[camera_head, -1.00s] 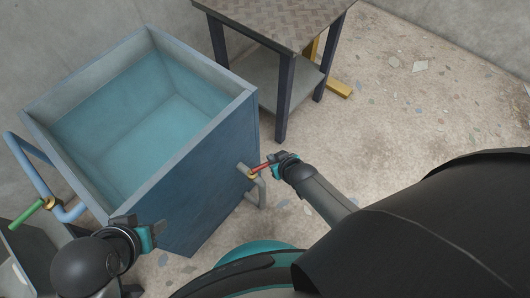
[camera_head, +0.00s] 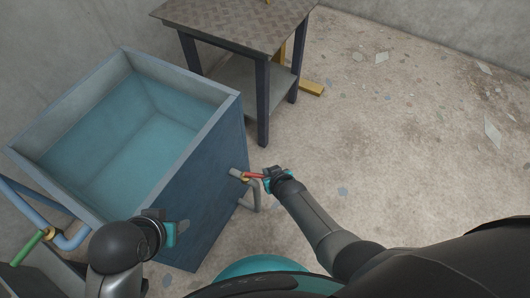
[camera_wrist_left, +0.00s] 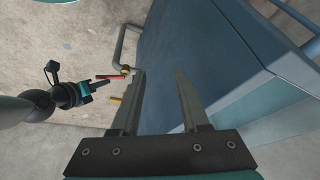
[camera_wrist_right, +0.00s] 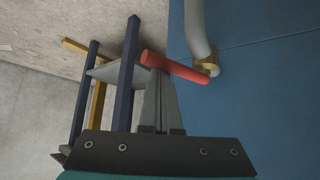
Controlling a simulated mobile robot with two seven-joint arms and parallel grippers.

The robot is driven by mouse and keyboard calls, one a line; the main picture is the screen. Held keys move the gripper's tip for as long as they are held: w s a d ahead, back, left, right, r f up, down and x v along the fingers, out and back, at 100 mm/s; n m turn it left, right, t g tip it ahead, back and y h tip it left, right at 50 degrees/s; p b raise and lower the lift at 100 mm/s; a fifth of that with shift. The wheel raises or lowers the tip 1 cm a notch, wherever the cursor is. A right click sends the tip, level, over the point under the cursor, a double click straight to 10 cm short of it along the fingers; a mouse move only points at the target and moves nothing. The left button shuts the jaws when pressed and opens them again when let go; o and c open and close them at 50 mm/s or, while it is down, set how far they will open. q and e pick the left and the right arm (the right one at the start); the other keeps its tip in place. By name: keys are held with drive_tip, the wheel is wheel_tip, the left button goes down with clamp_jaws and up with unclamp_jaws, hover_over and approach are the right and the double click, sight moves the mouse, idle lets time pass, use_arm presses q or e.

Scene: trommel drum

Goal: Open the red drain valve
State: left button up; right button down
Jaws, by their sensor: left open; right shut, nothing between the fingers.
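The red valve handle (camera_head: 254,176) sits on a brass fitting on the grey drain pipe (camera_head: 250,196) at the side of the blue tank (camera_head: 207,200). My right gripper (camera_head: 268,178) is shut and empty, right at the handle's free end. In the right wrist view the handle (camera_wrist_right: 176,67) lies slanted across the tips of my shut fingers (camera_wrist_right: 158,85), crosswise to the pipe; I cannot tell whether they touch. My left gripper (camera_head: 182,228) is open and empty by the tank's near side. The left wrist view also shows the red handle (camera_wrist_left: 108,77).
The tank holds bluish water (camera_head: 140,140). A blue pipe with a green-handled valve (camera_head: 28,247) is at the far left. A dark-legged table (camera_head: 238,25) with a lower shelf stands behind the tank.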

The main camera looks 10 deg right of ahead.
drive_tip(key=shift+s+a+p, duration=0.25)
drive_tip(key=shift+s+p, duration=0.05)
drive_tip(key=shift+s, duration=0.3)
use_arm(q)
wheel_tip(320, 180, down, 3)
drive_tip(key=shift+w+d+p, duration=0.1)
drive_tip(key=shift+p, duration=0.25)
use_arm(e)
drive_tip(key=shift+s+a, duration=0.45)
drive_tip(key=shift+s, duration=0.25)
